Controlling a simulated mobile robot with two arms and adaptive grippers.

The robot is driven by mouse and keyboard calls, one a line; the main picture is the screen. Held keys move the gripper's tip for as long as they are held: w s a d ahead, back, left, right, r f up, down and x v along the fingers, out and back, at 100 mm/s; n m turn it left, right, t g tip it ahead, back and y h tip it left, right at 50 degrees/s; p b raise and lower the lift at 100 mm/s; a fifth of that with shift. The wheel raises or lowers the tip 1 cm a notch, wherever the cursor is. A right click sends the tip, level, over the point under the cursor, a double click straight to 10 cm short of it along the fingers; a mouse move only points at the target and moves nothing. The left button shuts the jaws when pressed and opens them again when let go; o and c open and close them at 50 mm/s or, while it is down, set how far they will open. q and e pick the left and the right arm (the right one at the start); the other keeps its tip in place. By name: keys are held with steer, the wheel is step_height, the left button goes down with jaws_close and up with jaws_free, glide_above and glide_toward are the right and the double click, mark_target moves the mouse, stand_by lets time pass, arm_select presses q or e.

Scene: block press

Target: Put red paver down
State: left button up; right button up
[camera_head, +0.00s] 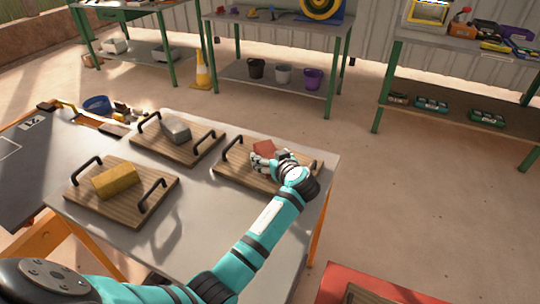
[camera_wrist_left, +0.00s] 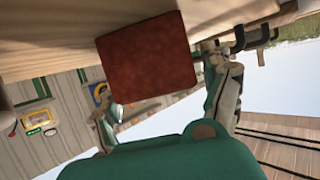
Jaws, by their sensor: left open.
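The red paver (camera_head: 264,148) is on the right wooden board (camera_head: 228,170), which has black handles. In the left wrist view, tilted upside down, the red paver (camera_wrist_left: 148,58) shows as a dark red face against the wooden board (camera_wrist_left: 60,48). My left gripper (camera_head: 266,161) is open at the near side of the paver, its fingers spread. The fingers hide part of the paver in the head view. I cannot tell whether they touch it. My right gripper is not in view.
A yellow paver (camera_head: 115,181) lies on the left board (camera_head: 92,198), and a grey paver (camera_head: 176,130) on the rear board (camera_head: 195,152). A blue bowl (camera_head: 97,104) stands at the table's back left. Bare tabletop (camera_head: 215,208) lies between the boards and my arm.

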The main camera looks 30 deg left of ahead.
arm_select(q)
steer(key=p+v, duration=0.3)
steer(key=v, duration=0.7)
steer(key=shift+r+p, duration=0.1)
steer(key=shift+p, duration=0.2)
steer(key=shift+s+d+r, duration=0.15)
steer(key=shift+s+d, duration=0.15)
steer(key=shift+d, duration=0.05)
